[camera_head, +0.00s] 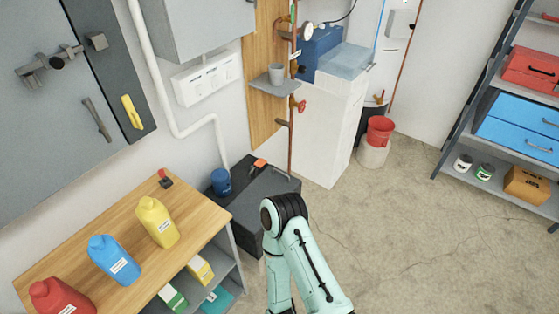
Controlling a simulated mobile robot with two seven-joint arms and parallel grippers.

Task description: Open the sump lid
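A dark box with a flat grey top (268,190) stands low against the wall between the workbench and the white cabinet. It looks like the sump, and its top looks closed. A blue can (221,181) and a small orange item (260,164) are at its back left part; I cannot tell whether they rest on the lid. One of my mint-green arms rises from the bottom centre, and its black joint hides the front right part of the box. Neither gripper shows.
A wooden workbench (205,216) with red, blue and yellow jugs stands at the lower left. A white cabinet (325,130) and a red bucket (379,130) are behind the box. A shelving rack (466,90) stands at the right. Open concrete floor (430,230) lies between.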

